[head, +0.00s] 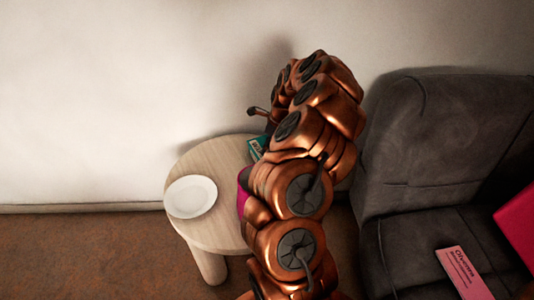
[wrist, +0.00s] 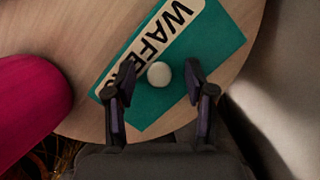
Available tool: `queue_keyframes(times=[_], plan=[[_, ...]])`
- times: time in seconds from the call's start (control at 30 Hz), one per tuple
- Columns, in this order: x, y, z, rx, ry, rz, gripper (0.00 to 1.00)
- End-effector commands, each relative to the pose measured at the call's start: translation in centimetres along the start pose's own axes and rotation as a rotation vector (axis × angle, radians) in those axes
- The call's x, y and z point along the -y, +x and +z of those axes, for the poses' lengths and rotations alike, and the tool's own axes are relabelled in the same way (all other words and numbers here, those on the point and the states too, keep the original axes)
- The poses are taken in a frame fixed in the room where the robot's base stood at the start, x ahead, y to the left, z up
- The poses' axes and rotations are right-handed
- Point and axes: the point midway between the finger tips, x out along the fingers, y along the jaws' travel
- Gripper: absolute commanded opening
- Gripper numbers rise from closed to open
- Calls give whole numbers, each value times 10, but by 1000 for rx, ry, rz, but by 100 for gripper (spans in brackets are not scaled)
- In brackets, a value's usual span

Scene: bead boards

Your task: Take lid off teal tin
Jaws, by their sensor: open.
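The teal tin (wrist: 215,42) lies on the round wooden table, with a cream label reading "WAFE…" and a round cream knob (wrist: 159,74) on its top. In the wrist view my gripper (wrist: 160,75) is open, with one finger on each side of the knob and a gap on both sides. I cannot tell how far above the lid the fingertips are. In the head view only a corner of the teal tin (head: 257,146) shows; my copper arm hides the rest. The seam between lid and tin cannot be made out.
The round wooden table (head: 215,228) also holds a white plate (head: 190,196) and a magenta object (wrist: 30,100), mostly hidden by my arm in the head view. A grey sofa (head: 430,140) stands at right, with a pink card (head: 463,272) on its seat. A wall is behind.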

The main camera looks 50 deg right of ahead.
Motion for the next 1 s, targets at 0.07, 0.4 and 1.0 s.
queue_keyframes(times=[0.07, 0.4, 1.0], plan=[[0, 0, 0, 0, 0, 0, 54], [0, -1, 0, 0, 0, 0, 26], [0, -2, 0, 0, 0, 0, 0]])
